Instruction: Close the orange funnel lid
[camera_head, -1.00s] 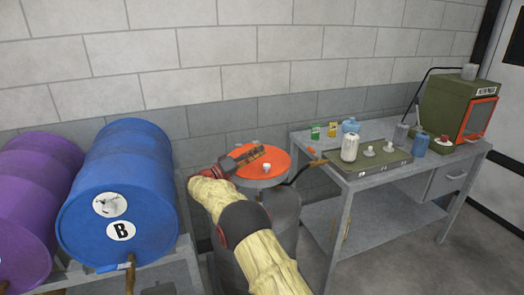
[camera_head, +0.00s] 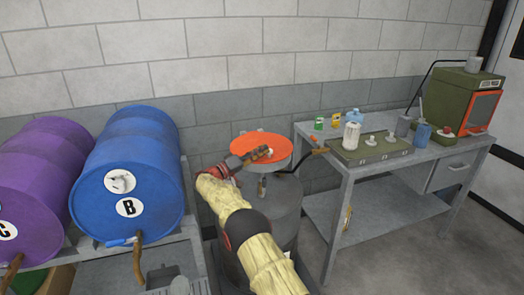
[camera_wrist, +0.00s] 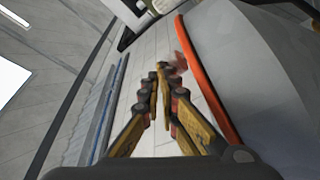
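The orange funnel lid (camera_head: 260,145) is a round orange disc on top of a grey funnel (camera_head: 264,166), above a grey drum (camera_head: 275,207). In the head view it faces up, with a small pale knob near its middle. I cannot tell whether it is fully down. My gripper (camera_head: 267,153) overlaps the near part of the disc in that view. In the wrist view, my gripper's fingertips (camera_wrist: 160,72) are together with nothing visible between them. The lid's orange edge (camera_wrist: 205,82) runs just right of the fingers, with a grey surface beyond it. Contact is unclear.
A blue drum (camera_head: 130,175) and a purple drum (camera_head: 45,180) lie on a rack at left. A grey workbench (camera_head: 365,185) at right carries bottles, an olive tray (camera_head: 370,147) and an olive machine (camera_head: 462,105). The block wall is close behind the funnel.

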